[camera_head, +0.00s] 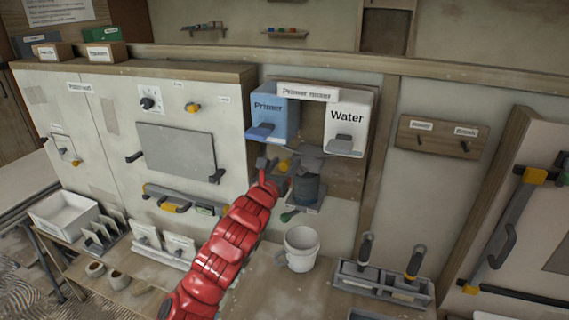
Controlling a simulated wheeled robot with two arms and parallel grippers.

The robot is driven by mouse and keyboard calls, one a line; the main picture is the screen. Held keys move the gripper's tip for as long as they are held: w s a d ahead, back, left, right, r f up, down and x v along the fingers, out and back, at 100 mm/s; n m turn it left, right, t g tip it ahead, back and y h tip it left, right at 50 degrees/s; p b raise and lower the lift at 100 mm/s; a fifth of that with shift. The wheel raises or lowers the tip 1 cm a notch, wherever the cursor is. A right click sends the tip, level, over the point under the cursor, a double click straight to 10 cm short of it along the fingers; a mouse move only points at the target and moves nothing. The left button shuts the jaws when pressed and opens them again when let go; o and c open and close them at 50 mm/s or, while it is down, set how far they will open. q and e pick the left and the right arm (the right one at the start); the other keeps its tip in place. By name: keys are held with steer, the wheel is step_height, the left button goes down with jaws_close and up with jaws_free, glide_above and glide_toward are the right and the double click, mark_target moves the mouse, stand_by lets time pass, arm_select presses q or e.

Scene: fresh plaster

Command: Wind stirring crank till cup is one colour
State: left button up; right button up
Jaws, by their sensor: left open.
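The primer mixer stands against the wall, with a blue Primer box (272,112) and a white Water box (346,128) under its sign (307,92). A dark grey cylindrical cup (305,188) sits below, between the boxes. A yellow knob (284,165), perhaps the crank's grip, shows at the cup's upper left. My red left arm reaches up to it, and my left gripper (272,166) is open beside the knob. I cannot tell if they touch. The cup's contents and their colour are hidden. My right gripper is not in view.
A white mug (301,249) stands on the bench in front of the mixer. A small green handle (288,216) sticks out below the cup. A grey rack with trowels (382,280) is at right, and a white bin (74,213) is at left.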

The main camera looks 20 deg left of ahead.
arm_select(q)
jaws_close()
steer(key=shift+f, duration=0.1)
steer(key=shift+f, duration=0.1)
stand_by(0.4)
